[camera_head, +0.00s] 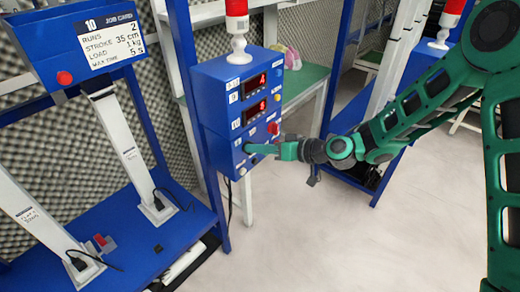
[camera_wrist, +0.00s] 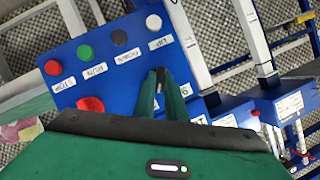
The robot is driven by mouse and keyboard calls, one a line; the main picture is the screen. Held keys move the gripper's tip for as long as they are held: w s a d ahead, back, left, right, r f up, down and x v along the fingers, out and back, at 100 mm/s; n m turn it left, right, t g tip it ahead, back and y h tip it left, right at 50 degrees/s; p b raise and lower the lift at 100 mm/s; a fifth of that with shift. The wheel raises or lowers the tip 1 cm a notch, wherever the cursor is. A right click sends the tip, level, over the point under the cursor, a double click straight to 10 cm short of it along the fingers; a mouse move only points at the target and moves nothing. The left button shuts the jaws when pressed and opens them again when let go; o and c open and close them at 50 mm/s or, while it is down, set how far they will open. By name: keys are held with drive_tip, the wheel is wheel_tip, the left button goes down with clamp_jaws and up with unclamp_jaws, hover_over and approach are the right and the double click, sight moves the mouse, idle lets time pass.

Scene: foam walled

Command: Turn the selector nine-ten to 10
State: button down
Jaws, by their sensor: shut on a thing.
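The blue control box (camera_head: 225,80) stands at the centre of the head view, with its front panel facing right. My gripper (camera_head: 250,149) reaches in from the right and touches the lower part of this panel. In the wrist view the two green fingers of my gripper (camera_wrist: 160,88) are closed around a small dark knob, the selector nine-ten (camera_wrist: 160,75). Only its tip shows between the fingers, so the way it points cannot be told. A white label with a 9 or 6 (camera_wrist: 186,90) sits just right of the fingers.
The panel also carries a red button (camera_wrist: 52,67), a green button (camera_wrist: 85,52), a black button (camera_wrist: 119,37), a white button (camera_wrist: 153,22) and a larger red knob (camera_wrist: 90,104). A job card (camera_head: 108,40) reads 10. Two red displays (camera_head: 256,109) are lit. The floor at right is clear.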

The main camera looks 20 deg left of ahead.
drive_tip(key=shift+a+r, duration=0.15)
drive_tip(key=c, duration=1.8)
unclamp_jaws()
drive_tip(key=v, duration=1.1)
